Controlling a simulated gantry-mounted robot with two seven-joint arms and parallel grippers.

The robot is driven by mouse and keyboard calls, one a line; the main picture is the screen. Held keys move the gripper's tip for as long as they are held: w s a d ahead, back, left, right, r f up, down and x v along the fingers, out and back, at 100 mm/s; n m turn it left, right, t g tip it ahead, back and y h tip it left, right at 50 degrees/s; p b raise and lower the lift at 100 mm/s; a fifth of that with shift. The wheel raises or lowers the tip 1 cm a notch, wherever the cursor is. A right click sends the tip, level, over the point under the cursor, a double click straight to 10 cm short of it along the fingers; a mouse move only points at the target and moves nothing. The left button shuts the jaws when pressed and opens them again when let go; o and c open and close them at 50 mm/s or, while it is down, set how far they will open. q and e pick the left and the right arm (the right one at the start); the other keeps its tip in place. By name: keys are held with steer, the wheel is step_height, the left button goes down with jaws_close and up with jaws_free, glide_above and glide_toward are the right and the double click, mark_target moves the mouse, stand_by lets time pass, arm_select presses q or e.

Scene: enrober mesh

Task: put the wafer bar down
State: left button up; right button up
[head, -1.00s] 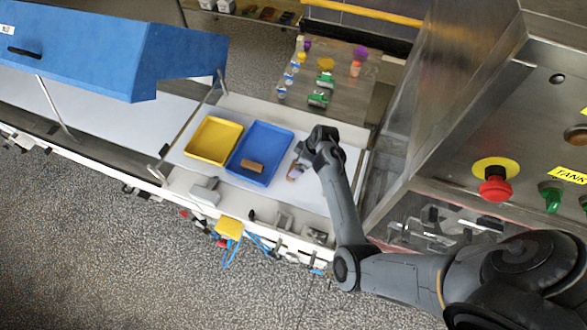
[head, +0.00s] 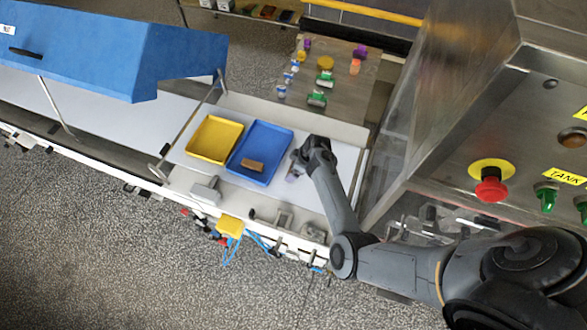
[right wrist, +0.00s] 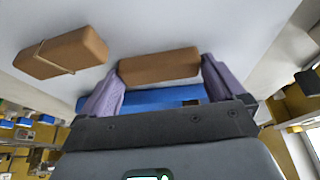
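My right gripper (head: 296,173) is low over the white surface, just right of the blue tray (head: 283,142). In the right wrist view its purple-tipped fingers (right wrist: 160,82) stand on both ends of a brown wafer bar (right wrist: 158,66), which looks held between them. Whether this bar touches the surface I cannot tell. A second brown bar (right wrist: 62,54) with a thin band around it shows left of the fingers in the wrist view. One brown bar (head: 252,165) lies in the blue tray in the head view. My left gripper is not in view.
A yellow tray (head: 234,137) stands left of the blue tray. Small coloured bottles and items stand on a metal table (head: 338,82) behind. A steel cabinet (head: 440,95) with a red button is close on the right. A blue hood (head: 110,50) is at the left.

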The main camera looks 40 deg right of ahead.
steer(key=c, duration=0.3)
steer(key=shift+c, duration=0.3)
steer(key=shift+r, duration=0.15)
